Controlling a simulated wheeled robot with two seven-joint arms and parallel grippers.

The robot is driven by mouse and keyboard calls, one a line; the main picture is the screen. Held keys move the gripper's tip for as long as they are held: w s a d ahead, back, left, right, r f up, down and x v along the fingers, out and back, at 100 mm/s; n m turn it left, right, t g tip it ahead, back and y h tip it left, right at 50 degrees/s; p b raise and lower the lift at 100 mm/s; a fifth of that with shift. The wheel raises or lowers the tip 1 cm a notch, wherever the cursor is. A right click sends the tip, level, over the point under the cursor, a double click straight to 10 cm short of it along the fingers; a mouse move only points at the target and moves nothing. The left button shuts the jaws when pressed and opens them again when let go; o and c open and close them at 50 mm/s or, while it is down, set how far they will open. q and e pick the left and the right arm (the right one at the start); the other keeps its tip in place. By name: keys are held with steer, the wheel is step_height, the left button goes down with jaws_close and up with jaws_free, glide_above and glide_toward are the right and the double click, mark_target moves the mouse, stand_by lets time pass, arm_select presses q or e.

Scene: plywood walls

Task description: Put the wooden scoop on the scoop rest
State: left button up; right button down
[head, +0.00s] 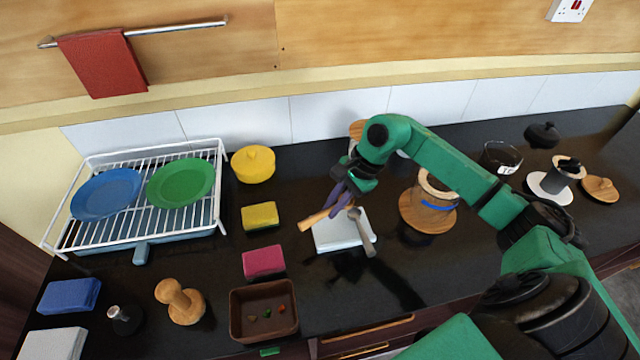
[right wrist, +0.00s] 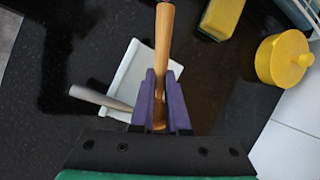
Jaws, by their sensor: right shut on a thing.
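The wooden scoop (head: 312,222) is in my right gripper (head: 340,200), with its light handle pointing down and left in the head view. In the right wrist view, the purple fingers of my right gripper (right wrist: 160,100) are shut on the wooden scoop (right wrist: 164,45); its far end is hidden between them. The scoop rest (head: 330,238), a white square tray, lies just below and beside the gripper; it also shows in the right wrist view (right wrist: 130,75). A grey spoon-like utensil (head: 366,240) lies across its right side. The scoop's height over the counter is unclear. My left gripper is out of view.
Yellow (head: 260,218) and pink (head: 264,262) sponges and a yellow pot (head: 253,164) stand left of the rest. A brown box (head: 264,325) is nearer the front. A round wooden board (head: 425,222) with a jar is right. Dark counter is free in front of the rest.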

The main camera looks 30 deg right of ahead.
steer(key=shift+s+f, duration=0.15)
steer(key=shift+s, duration=0.1)
steer(key=shift+s+f+b, duration=0.8)
steer(key=shift+s+f, duration=0.35)
steer(key=f, duration=0.1)
steer(key=w+f, duration=0.1)
steer(key=shift+f+b, duration=0.4)
steer(key=shift+w+f, duration=0.1)
steer(key=shift+f, duration=0.3)
steer(key=shift+s+r, duration=0.1)
steer(key=shift+s, duration=0.1)
steer(key=shift+w, duration=0.1)
steer(key=c, duration=0.8)
jaws_free()
steer(key=shift+c, duration=0.2)
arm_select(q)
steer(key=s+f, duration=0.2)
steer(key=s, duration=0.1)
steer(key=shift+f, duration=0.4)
arm_select(e)
steer(key=shift+f, duration=0.2)
